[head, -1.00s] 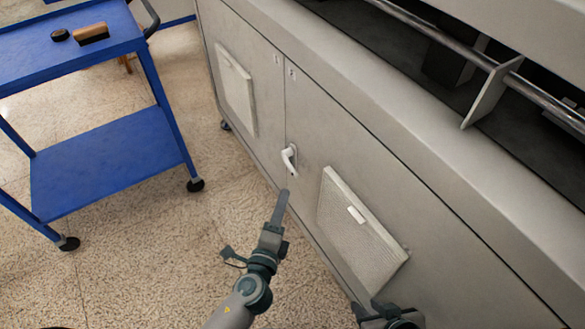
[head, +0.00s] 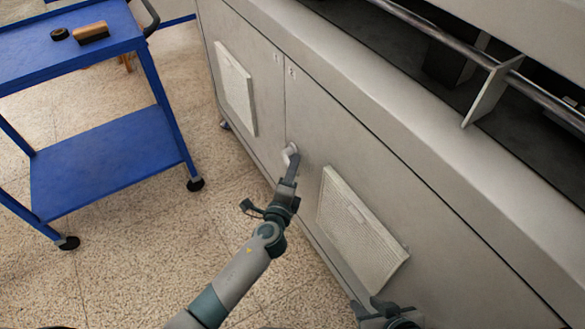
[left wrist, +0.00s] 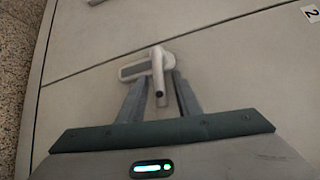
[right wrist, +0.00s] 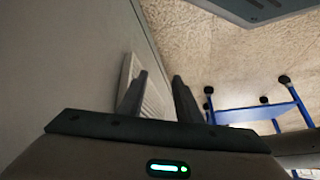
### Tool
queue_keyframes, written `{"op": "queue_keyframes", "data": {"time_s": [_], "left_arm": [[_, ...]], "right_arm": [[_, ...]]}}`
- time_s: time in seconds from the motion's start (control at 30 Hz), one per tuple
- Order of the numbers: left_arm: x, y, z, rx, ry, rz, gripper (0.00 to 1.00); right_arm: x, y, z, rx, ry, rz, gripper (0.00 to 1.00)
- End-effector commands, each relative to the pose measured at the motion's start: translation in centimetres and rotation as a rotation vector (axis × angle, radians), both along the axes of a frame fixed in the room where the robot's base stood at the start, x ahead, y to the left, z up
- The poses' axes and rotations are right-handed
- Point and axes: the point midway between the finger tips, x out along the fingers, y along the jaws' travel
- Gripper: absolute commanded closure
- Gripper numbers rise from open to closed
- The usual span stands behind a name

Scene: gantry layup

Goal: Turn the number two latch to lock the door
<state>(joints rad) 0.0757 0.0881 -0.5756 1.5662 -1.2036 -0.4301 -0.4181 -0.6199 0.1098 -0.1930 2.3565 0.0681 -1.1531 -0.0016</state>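The white latch handle (head: 290,150) is on the grey cabinet front, just right of the seam between two doors. It also shows in the left wrist view (left wrist: 158,70), its lever pointing down the picture between my fingers. A label reading 2 (left wrist: 311,13) is on the same door panel. My left gripper (head: 289,170) is at the latch, with its fingers apart, one on each side of the lever; I cannot tell whether they touch it. My right gripper (right wrist: 160,80) is open and empty beside the cabinet front; it shows at the bottom of the head view (head: 388,308).
A louvred vent panel (head: 355,230) stands out from the door right of the latch, and another vent (head: 236,88) is on the left door. A blue cart (head: 105,165) stands at the left, with speckled floor (head: 185,245) clear between it and the cabinet.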

Motion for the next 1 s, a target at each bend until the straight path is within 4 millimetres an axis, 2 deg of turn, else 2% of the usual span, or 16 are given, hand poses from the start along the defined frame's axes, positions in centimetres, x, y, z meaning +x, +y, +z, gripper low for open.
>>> {"op": "queue_keyframes", "data": {"time_s": [0.2, 0.33, 0.77, 1.0], "left_arm": [[0.0, 0.0, 0.0, 0.0, 0.0, 0.0, 0.69], [0.0, 0.0, 0.0, 0.0, 0.0, 0.0, 1.0], [0.0, 0.0, -0.1, 0.003, -0.004, 0.001, 1.0], [0.0, 0.1, -0.4, 0.013, -0.018, 0.001, 1.0]], "right_arm": [[-0.1, 0.0, 0.0, 0.0, 0.002, 0.001, 0.69], [-0.2, 0.0, -0.1, -0.001, 0.004, 0.002, 0.69], [-0.1, 0.1, -0.2, 0.003, -0.004, 0.002, 0.69], [0.4, 1.0, -0.2, 0.032, -0.044, 0.008, 0.69]]}}
